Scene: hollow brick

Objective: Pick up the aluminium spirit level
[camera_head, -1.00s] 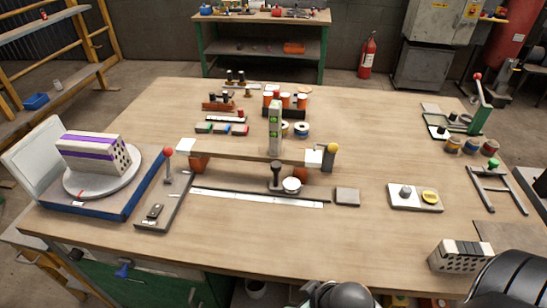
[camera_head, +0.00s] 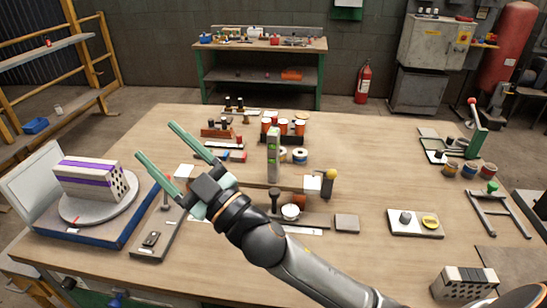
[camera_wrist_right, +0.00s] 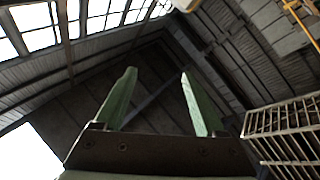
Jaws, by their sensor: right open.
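The aluminium spirit level (camera_head: 273,158) stands upright near the middle of the workbench, a pale narrow bar with green vials on its face. Its lower end is at the wooden beam, close behind my right forearm. My right gripper (camera_head: 156,140) is left of the level, over the left part of the bench, with its green fingers pointing up and left. It is open and empty. In the right wrist view its two fingers (camera_wrist_right: 160,100) stand wide apart against the roof, with nothing between them. My left gripper is not in view.
A hollow brick (camera_head: 88,180) sits on a round turntable at the left. Orange-and-black spools (camera_head: 285,130) and tape rolls (camera_head: 300,156) stand behind and beside the level. A yellow-knobbed clamp (camera_head: 331,175) is just right of it. The bench's right-centre is mostly clear.

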